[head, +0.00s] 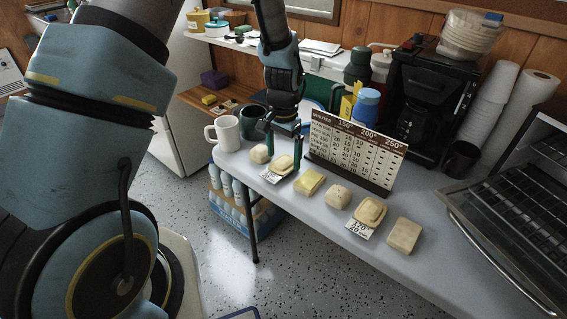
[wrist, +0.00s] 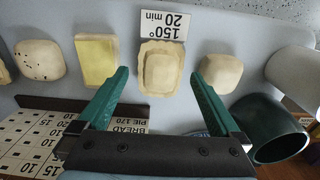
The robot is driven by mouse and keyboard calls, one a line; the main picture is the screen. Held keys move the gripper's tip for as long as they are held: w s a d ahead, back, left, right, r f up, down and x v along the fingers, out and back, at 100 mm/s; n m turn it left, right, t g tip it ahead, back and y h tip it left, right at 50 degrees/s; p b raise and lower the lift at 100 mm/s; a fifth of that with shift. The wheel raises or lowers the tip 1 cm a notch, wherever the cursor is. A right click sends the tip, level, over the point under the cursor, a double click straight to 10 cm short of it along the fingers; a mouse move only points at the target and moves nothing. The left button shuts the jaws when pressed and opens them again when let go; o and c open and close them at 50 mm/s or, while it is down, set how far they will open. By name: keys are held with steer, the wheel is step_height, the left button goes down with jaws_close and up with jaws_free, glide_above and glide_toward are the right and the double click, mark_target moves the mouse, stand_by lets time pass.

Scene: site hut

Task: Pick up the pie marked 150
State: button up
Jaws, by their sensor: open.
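The pie marked 150 is pale, with a raised middle and a crimped rim; it sits on the table in the wrist view (wrist: 160,68) and in the head view (head: 284,162). Its card (wrist: 163,24) reads 150° 20 min, upside down in the wrist view. My gripper (wrist: 159,76) is open and empty above the pie, with a green finger to each side. In the head view my gripper (head: 283,154) points down over the same pie. I cannot tell how far the fingertips are above the table. A second pie (head: 370,211) has a card (head: 360,229) reading 170° 20.
A round bun (head: 259,153) and a yellow block (head: 309,181) flank the pie closely. A speckled bun (head: 337,196) and a loaf (head: 404,235) lie farther right. A standing minutes chart (head: 357,150) is close behind. A white mug (head: 227,133) and dark mug (head: 252,122) stand left.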

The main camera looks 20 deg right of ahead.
steer(key=shift+f, duration=1)
steer(key=c, duration=1.4)
steer(key=shift+r, duration=0.1)
